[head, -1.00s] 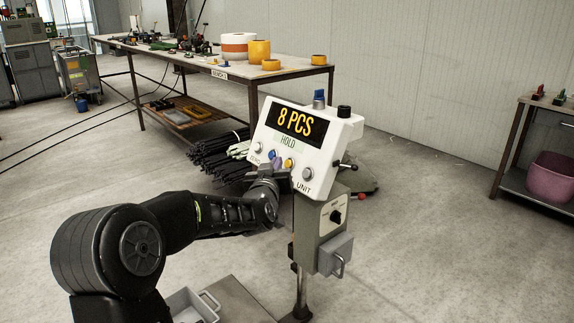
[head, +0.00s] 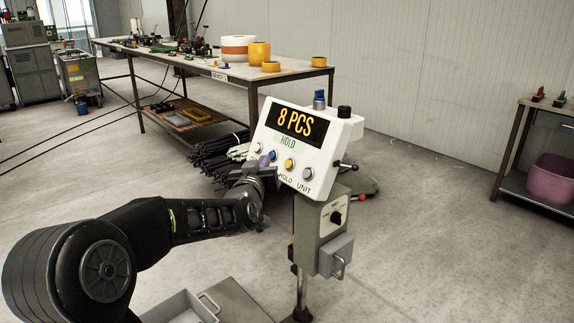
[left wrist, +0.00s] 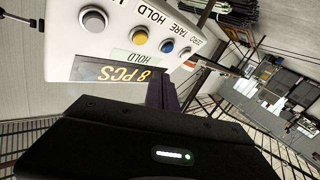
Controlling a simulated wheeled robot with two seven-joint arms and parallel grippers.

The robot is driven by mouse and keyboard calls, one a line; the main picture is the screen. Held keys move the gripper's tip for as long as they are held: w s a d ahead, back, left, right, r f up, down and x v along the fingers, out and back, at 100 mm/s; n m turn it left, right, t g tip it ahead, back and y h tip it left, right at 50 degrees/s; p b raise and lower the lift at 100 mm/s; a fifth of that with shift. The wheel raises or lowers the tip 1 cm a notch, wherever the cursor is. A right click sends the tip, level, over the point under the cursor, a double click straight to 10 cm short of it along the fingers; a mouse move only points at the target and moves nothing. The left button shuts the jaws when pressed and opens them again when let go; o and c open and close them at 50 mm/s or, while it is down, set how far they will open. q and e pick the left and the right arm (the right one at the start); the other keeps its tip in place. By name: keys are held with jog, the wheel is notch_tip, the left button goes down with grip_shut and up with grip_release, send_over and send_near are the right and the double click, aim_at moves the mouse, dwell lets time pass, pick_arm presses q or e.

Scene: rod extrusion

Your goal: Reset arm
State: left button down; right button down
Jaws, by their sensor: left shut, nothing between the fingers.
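My left gripper (head: 264,164) is shut and empty just in front of the lower left of the white indicator panel (head: 330,131). Its dark fingers (left wrist: 163,89) show in the left wrist view beside the panel. The display (head: 296,123) reads "8 PCS", with "HOLD" below it. The yellow button (head: 289,163) and the grey UNIT button (head: 308,174) are clear of the gripper. The blue button (head: 272,155) is next to the fingertips in the head view; in the left wrist view a gap shows between them. My right gripper is out of view.
The panel stands on a post with a grey box (head: 320,225) below it. A bundle of black rods (head: 208,157) lies behind my left gripper. A long bench (head: 302,71) stands at the back, and a shelf with a pink tub (head: 552,178) at the right. Open floor lies between.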

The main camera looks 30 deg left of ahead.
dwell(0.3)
pick_arm(q)
jog(key=s+d+f+m+g+h, duration=0.1)
jog(key=s+d+f+g+h, duration=0.1)
jog(key=d+f, duration=0.75)
jog(key=s+d+f+g+h, duration=0.2)
jog(key=d+f+h, duration=0.15)
jog(key=f, duration=1.05)
jog(key=s+d+f+m+g+h, duration=0.1)
jog(key=s+d+f+g+h, duration=0.15)
jog(key=d+f, duration=0.7)
jog(key=s+d+f+m+g+h, duration=0.15)
jog(key=s+d+f+g, duration=0.25)
jog(key=s+d+f, duration=0.7)
jog(key=s+d+f+m+g+h, duration=0.15)
jog(key=s+d+f, duration=0.3)
jog(key=s, duration=0.45)
jog(key=s+d+f+g, duration=0.3)
jog(key=s+d+f, duration=0.15)
jog(key=s, duration=0.35)
notch_tip(320, 180, up, 23)
jog(key=p, duration=2.4)
jog(key=shift+a+r, duration=0.2)
jog(key=shift+a, duration=0.25)
